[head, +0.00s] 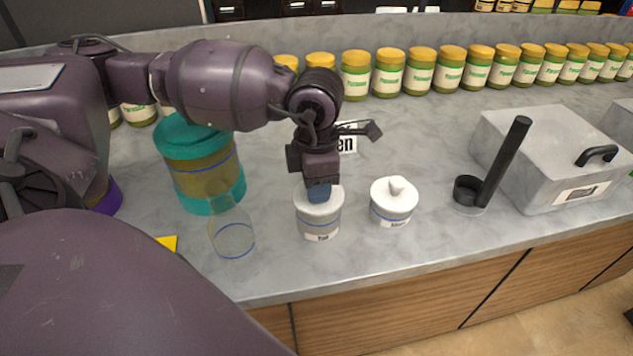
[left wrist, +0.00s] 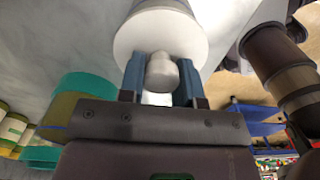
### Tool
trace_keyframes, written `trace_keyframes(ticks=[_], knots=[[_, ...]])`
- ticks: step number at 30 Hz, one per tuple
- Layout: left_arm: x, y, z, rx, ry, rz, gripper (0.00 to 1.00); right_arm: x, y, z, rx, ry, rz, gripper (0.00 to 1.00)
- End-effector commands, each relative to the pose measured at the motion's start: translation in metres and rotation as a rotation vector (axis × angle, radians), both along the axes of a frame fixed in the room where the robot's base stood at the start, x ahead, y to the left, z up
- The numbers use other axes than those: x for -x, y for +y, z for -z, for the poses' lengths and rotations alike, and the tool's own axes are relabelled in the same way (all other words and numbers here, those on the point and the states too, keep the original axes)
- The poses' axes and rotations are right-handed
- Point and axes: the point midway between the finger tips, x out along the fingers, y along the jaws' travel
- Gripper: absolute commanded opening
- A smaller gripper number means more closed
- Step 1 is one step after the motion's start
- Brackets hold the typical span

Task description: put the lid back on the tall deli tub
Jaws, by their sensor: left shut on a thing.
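The tall deli tub (head: 320,226) is a small clear container with a blue line and a white label, upright near the counter's front edge. Its white round lid (head: 304,202) lies level at the tub's top; whether it is fully seated I cannot tell. My left gripper (head: 319,192) points down from above, its blue fingers shut on the lid's knob. The left wrist view shows the knob (left wrist: 161,72) between the two fingers and the pale lid disc (left wrist: 160,32) beyond. The gripper hides part of the lid. My right gripper is not in view.
A second lidded tub (head: 394,203) stands close on the right. A clear empty cup (head: 232,238) and a teal-lidded canister (head: 203,165) stand left. A black holder with a rod (head: 480,185) and a grey box (head: 555,150) are right. Jars (head: 420,72) line the back.

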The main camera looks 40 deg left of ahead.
Motion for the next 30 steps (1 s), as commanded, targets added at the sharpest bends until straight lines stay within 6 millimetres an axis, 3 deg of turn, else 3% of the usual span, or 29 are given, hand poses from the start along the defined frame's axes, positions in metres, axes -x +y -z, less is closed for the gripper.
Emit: trace_keyframes(ticks=[14, 15, 20, 26, 30], knots=[[0.0001, -0.0001, 0.0006, 0.000, 0.000, 0.000, 0.09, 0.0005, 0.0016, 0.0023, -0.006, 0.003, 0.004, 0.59], [0.0001, -0.0001, 0.0006, 0.000, 0.000, 0.000, 0.34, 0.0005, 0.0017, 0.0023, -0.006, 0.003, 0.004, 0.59], [0.0000, 0.0000, 0.0005, 0.000, 0.000, 0.000, 0.59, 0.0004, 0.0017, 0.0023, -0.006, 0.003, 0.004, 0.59], [0.0000, 0.0000, 0.0005, 0.000, 0.000, 0.000, 0.61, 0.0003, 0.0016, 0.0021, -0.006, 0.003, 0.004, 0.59], [0.0000, 0.0000, 0.0006, 0.000, 0.000, 0.000, 0.81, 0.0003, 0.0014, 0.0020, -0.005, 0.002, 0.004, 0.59]])
